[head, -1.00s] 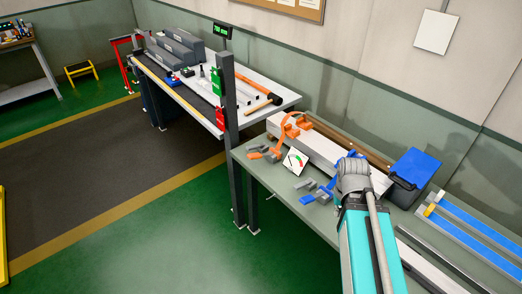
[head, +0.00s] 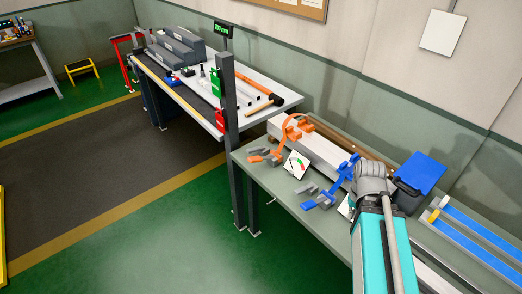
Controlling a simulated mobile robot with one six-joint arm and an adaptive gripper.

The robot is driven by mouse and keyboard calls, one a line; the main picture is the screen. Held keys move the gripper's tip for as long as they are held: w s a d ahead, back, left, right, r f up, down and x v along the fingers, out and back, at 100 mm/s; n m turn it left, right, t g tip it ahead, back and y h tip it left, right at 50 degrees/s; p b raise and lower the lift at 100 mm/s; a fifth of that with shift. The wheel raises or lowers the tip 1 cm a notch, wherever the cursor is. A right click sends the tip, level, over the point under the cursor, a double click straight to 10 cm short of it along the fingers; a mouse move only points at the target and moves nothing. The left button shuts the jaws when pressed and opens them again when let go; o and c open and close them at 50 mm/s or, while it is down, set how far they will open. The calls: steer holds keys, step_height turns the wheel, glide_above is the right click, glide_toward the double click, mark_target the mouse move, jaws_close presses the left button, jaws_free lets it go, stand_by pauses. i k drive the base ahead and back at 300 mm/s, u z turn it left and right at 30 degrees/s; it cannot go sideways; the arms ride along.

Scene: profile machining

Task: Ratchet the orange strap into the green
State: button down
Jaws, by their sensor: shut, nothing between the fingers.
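The orange strap (head: 291,126) arches over a long pale beam (head: 318,150) on the near bench. Its orange handle and grey ratchet part (head: 266,156) lie at the beam's front side. A small white gauge card (head: 296,164) with a green and a red area stands just in front of the strap; its needle is too small to read. A blue strap (head: 342,174) crosses the beam farther right, with its blue handle (head: 314,204) in front. My arm's grey wrist is beside the blue strap, to the right of the orange strap. My gripper's fingers are hidden behind it.
A dark bin with a blue lid (head: 420,172) stands behind my wrist. Blue-topped rails (head: 474,246) lie at the bench's right. A dark post (head: 231,120) rises at the bench's left end. A hammer (head: 265,104) lies on the farther bench.

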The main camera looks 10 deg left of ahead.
mark_target(253, 159)
steer(key=i, duration=0.9)
steer(key=u, duration=0.05)
